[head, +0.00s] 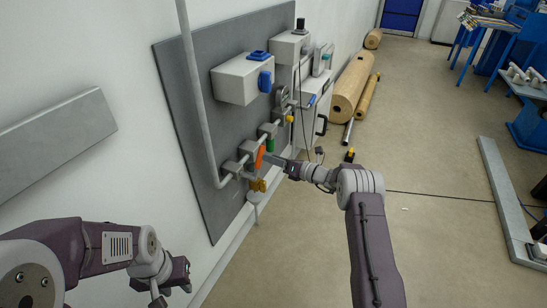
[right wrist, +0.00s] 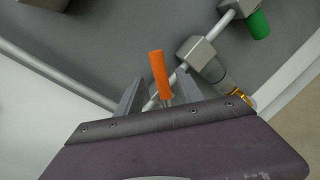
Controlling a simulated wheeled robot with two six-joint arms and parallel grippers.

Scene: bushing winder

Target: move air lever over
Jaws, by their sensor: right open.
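The air lever is taken to be the orange handle (head: 260,157) on the grey pipe fittings of the wall panel. It also shows in the right wrist view (right wrist: 160,75), tilted slightly, between the two fingers. My right gripper (head: 272,159) is open at the orange lever, with one finger on each side of it; I cannot tell whether either touches. It also shows in the right wrist view (right wrist: 158,92). My left gripper (head: 160,296) is low at the left, well away from the lever; its fingers are partly cut off by the picture's edge.
A green handle (head: 270,145) sits on the pipe just beyond the orange one, and brass parts (head: 257,184) hang below. A grey box with blue switches (head: 240,80) is above.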

